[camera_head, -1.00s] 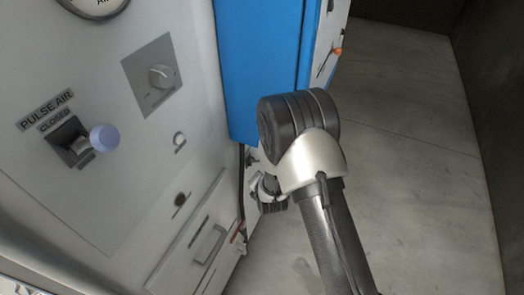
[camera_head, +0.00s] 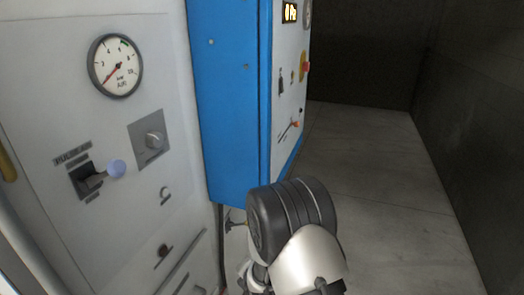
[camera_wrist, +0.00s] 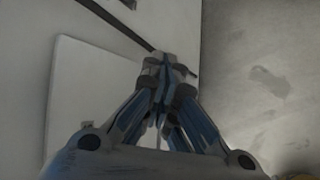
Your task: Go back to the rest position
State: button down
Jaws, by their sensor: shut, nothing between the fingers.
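My gripper (camera_wrist: 167,65) shows in the wrist view with its fingertips together and nothing between them. It hangs over a pale panel (camera_wrist: 85,85) on the left and grey floor on the right. In the head view my arm rises from the bottom edge, in front of the gap beside the blue cabinet. The gripper itself is not clear in that view.
A blue cabinet (camera_head: 232,100) stands in the middle. The concrete floor (camera_head: 375,180) on the right is clear up to dark walls.

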jog(key=s+d+r+m+g, duration=0.1)
jog(key=s+d+r+m, duration=0.2)
jog(key=r, duration=0.4)
jog(key=s+d+r+m+h, duration=0.1)
jog(key=d+r+m, duration=0.2)
jog(key=r+m, duration=0.3)
jog(key=s+d+r+m+g, duration=0.1)
jog(key=s+d+r+m, duration=0.25)
jog(key=r, duration=0.45)
jog(key=s+d+r+m+g, duration=0.1)
jog(key=s+d+r+m, duration=0.2)
jog(key=s+m, duration=0.2)
jog(key=s+d+r+m+h, duration=0.1)
jog(key=s+d+r+m, duration=0.2)
jog(key=s, duration=0.9)
jog(key=s+d+r+m+g, duration=0.1)
jog(key=s+d+r+m, duration=0.2)
jog(key=s+m, duration=0.4)
jog(key=shift+s+d+r+g+h, duration=0.15)
jog(key=shift+s+r+g+h, duration=0.15)
jog(key=shift+s, duration=0.35)
jog(key=shift+m, duration=0.25)
